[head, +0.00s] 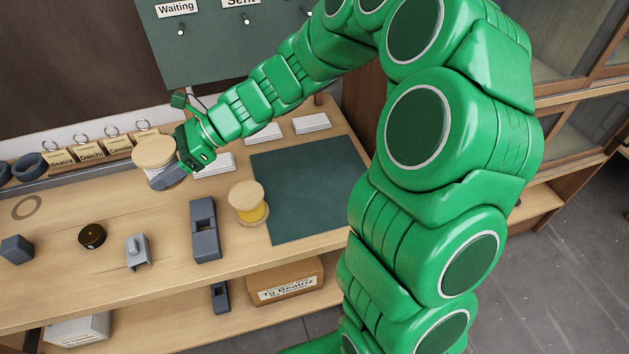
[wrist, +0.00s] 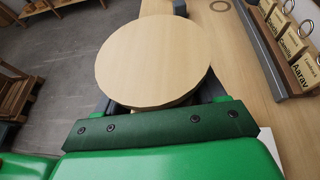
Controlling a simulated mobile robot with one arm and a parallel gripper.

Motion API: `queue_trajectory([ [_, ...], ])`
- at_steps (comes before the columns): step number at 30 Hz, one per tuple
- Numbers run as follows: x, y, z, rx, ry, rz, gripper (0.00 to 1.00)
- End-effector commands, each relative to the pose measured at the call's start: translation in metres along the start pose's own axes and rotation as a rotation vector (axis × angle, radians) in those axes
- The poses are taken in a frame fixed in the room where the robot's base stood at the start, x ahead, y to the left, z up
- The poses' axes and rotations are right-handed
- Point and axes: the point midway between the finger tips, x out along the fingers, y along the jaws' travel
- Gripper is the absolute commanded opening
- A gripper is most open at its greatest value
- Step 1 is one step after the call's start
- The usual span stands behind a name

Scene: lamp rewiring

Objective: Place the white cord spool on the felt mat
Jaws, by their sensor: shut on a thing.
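The white cord spool (head: 153,152) has round pale wooden ends, with a little whitish cord showing below the top one. My gripper (head: 170,178) is shut on it and holds it over the back left part of the workbench. In the wrist view the spool's wooden top (wrist: 153,58) fills the middle and hides most of the fingers. The dark green felt mat (head: 308,190) lies flat and bare on the right of the bench, well to the right of the spool.
A spool with yellow cord (head: 248,202) stands by the mat's left edge. White paper stacks (head: 311,123) lie behind the mat.

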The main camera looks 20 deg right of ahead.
Motion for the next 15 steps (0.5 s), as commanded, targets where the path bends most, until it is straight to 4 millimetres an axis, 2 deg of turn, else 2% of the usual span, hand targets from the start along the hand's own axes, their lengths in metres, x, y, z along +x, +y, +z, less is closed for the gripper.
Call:
queue_trajectory([
  [15,-0.089,-0.019,-0.037,0.079,-0.003,-0.187,0.30],
])
